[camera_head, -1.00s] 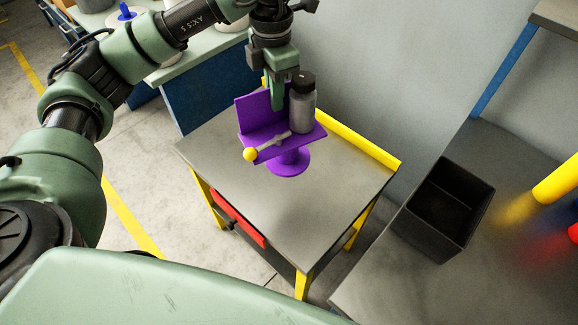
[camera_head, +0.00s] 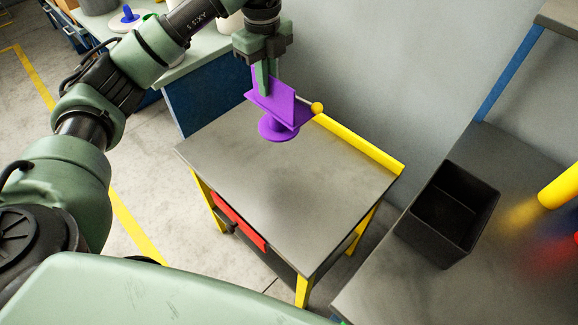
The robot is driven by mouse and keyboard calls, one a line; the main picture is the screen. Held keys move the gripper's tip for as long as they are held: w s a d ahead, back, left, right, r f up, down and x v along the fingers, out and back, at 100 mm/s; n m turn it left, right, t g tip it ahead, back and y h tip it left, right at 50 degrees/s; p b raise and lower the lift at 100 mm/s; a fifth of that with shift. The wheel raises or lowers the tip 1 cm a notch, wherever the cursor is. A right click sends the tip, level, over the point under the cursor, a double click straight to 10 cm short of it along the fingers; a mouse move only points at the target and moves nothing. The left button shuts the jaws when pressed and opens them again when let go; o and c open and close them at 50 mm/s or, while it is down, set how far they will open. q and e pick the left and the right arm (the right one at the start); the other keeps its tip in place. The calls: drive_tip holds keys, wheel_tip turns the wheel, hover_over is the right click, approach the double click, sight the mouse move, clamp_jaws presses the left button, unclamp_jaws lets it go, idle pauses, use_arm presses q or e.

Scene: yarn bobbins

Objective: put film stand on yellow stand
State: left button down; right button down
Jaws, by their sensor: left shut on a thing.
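The film stand (camera_head: 274,99) is purple, with an upright panel, a rod ending in a yellow ball (camera_head: 317,108) and a round base (camera_head: 278,129). My left gripper (camera_head: 263,80) is shut on it and partly hidden by its panel. The yellow stand (camera_head: 265,185) is a small table with a grey top, yellow legs and a yellow back rail. The film stand shows over the far part of its top and looks raised; the gap is hard to judge. My right gripper is out of view.
The grey top is otherwise bare. A red drawer front (camera_head: 238,222) is on the table's near left side. A black bin (camera_head: 447,215) stands on a grey surface at the right. A pale green bench (camera_head: 185,66) stands behind at the left, with a wall behind the table.

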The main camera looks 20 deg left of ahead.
sight(270, 133)
use_arm(q)
wheel_tip(270, 133, down, 16)
drive_tip(key=shift+r+p, duration=0.2)
drive_tip(key=shift+p, duration=0.55)
wheel_tip(270, 133, down, 3)
drive_tip(key=shift+f, duration=0.1)
drive_tip(key=shift+f+p, duration=0.3)
drive_tip(key=shift+f, duration=0.3)
drive_tip(key=shift+f, duration=0.1)
drive_tip(key=c, duration=1.6)
unclamp_jaws()
